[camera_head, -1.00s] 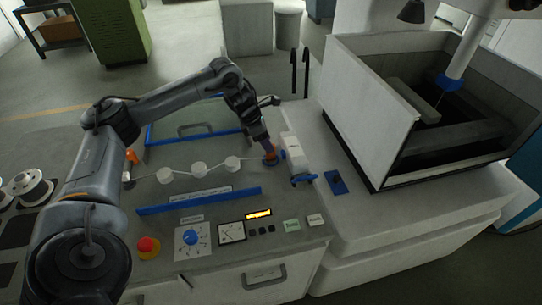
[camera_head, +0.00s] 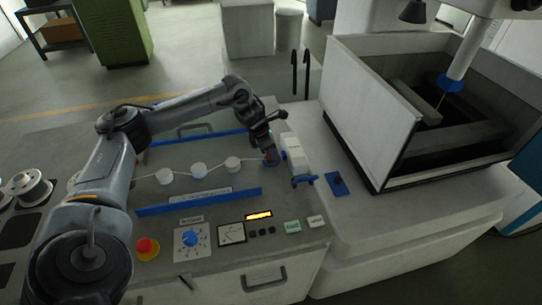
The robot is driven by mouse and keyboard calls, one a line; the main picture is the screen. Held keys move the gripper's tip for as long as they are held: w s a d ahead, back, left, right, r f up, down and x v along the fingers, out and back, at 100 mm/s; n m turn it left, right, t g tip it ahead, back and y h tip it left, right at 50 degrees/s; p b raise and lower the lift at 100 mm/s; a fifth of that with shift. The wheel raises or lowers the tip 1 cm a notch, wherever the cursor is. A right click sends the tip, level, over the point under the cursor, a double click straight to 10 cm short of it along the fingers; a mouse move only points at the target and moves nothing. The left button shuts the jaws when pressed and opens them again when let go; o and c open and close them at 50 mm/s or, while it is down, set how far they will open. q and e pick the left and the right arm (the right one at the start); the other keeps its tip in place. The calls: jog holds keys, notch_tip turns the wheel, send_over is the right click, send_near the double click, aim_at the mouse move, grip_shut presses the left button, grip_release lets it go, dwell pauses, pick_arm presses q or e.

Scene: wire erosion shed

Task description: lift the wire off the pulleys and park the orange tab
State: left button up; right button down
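Three white pulleys stand in a row on the grey panel: left pulley (camera_head: 164,176), middle pulley (camera_head: 198,169), right pulley (camera_head: 232,164). A thin pale wire (camera_head: 215,168) runs along them toward the orange tab (camera_head: 271,160), which shows as a small dark orange patch beside the white block. My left gripper (camera_head: 268,152) points down at the tab and covers much of it. Its fingers are small and dark, so I cannot tell whether they are closed on it. My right gripper is out of view.
A white block with a blue lever (camera_head: 303,180) stands right of the tab. A blue rail (camera_head: 200,201) runs in front of the pulleys. Red stop button (camera_head: 147,248) and dial (camera_head: 191,239) lie at the front. The open tank (camera_head: 370,110) walls off the right.

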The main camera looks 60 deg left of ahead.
pick_arm(q)
grip_shut()
jog(key=shift+r, duration=0.1)
jog(key=shift+r, duration=0.45)
notch_tip(320, 180, up, 3)
jog(key=shift+r+p, duration=0.15)
jog(key=shift+p, duration=0.3)
jog(key=w+d+r+p, duration=0.3)
jog(key=d+r+p, duration=0.4)
jog(key=d+r, duration=0.3)
jog(key=shift+w+d+r, duration=0.15)
jog(key=shift+w+d, duration=0.1)
jog(key=shift+d, duration=0.3)
jog(key=shift+a, duration=0.1)
